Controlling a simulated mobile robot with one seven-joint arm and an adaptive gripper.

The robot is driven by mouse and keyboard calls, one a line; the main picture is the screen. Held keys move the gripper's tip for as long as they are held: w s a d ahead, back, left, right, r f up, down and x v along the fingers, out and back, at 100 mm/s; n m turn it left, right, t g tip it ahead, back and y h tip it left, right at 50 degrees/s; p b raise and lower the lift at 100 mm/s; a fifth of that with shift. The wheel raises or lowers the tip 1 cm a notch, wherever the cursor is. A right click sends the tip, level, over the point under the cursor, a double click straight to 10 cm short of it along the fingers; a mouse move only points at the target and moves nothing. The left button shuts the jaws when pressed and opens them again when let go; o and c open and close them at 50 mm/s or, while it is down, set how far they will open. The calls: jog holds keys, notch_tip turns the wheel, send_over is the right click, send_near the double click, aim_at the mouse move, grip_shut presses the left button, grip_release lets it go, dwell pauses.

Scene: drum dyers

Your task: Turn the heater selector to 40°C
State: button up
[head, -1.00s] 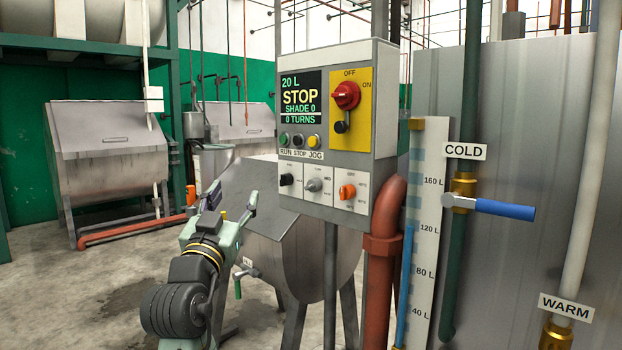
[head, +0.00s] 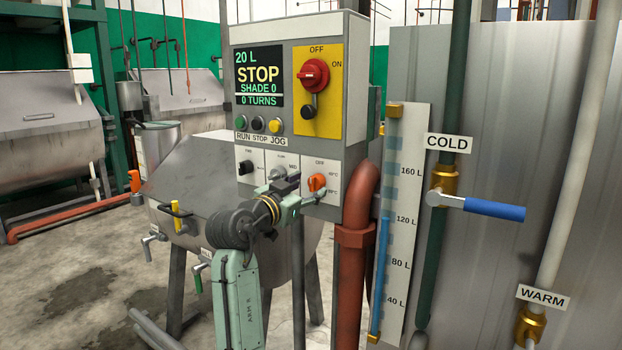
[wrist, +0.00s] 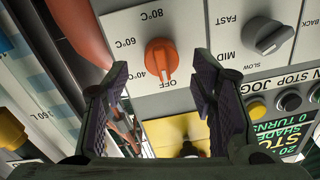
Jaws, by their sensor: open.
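The heater selector (head: 317,182) is an orange knob at the lower right of the control box. In the wrist view the selector (wrist: 159,58) appears upside down, with OFF, 40°C, 60°C and 80°C printed around it. Its ridge appears to point at OFF. My gripper (head: 306,190) is in front of the box's lower panel, close to the selector. In the wrist view my gripper (wrist: 160,72) is open, one finger on each side of the knob in the picture. No contact shows, and the remaining gap is hard to judge.
A grey speed selector (wrist: 268,38) sits beside the heater selector, with a black one (head: 245,167) farther left. Push buttons (head: 257,123) and a red main switch (head: 313,75) are above. A red pipe (head: 356,230) rises close at the right.

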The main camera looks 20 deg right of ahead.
aim_at(311, 185)
jog(key=shift+p+x, duration=0.35)
jog(key=shift+x, duration=1.2)
jog(key=shift+a, duration=0.1)
jog(key=shift+c, duration=0.2)
jog(key=c, duration=1.1)
